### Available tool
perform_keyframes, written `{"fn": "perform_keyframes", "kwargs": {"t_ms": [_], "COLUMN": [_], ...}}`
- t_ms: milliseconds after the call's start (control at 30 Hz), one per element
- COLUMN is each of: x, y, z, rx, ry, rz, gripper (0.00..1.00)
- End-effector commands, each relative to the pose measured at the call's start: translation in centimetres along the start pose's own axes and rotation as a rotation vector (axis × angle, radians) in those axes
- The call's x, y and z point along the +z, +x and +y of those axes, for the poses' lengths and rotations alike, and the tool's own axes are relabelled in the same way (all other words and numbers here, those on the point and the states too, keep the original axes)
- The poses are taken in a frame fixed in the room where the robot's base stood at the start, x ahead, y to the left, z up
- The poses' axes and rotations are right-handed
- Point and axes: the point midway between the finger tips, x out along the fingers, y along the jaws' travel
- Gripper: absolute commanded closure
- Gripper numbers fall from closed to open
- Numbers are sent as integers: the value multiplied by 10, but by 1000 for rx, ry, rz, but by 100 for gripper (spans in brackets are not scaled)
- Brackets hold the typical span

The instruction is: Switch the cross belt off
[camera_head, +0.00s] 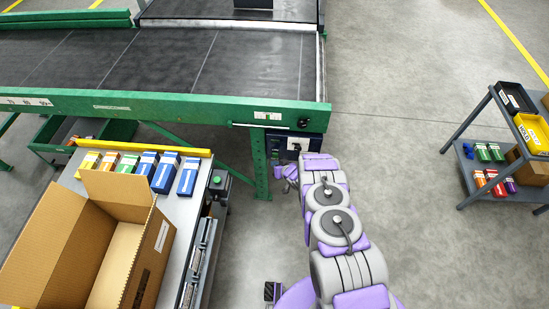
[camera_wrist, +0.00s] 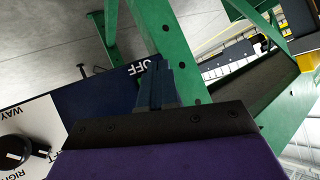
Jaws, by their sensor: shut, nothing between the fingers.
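A dark blue control box (camera_head: 312,147) with a white plate hangs under the right end of the green conveyor frame. In the wrist view the box face (camera_wrist: 92,108) carries an "OFF" label. Its white plate (camera_wrist: 42,118) has a black rotary knob (camera_wrist: 14,150) and the words "WAY" and "RIGHT". A small black lever-like part (camera_wrist: 82,70) sticks out at the box's edge. My gripper (camera_wrist: 158,82) is shut and empty, its dark fingers in front of the box beside "OFF". I cannot tell whether they touch it. In the head view my arm mostly hides the gripper.
A green leg (camera_head: 261,165) stands just left of the box, and green beams cross close behind my fingers in the wrist view. A worktable with an open carton (camera_head: 150,255) is at left. A grey trolley (camera_head: 470,150) is at right.

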Motion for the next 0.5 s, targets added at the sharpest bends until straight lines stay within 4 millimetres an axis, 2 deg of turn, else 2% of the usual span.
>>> {"fn": "perform_keyframes", "kwargs": {"t_ms": [267, 500], "x": [1, 8], "y": [-1, -16], "z": [-1, -13], "rx": [-1, -2], "ry": [0, 0], "rz": [0, 1], "gripper": [100, 100]}}
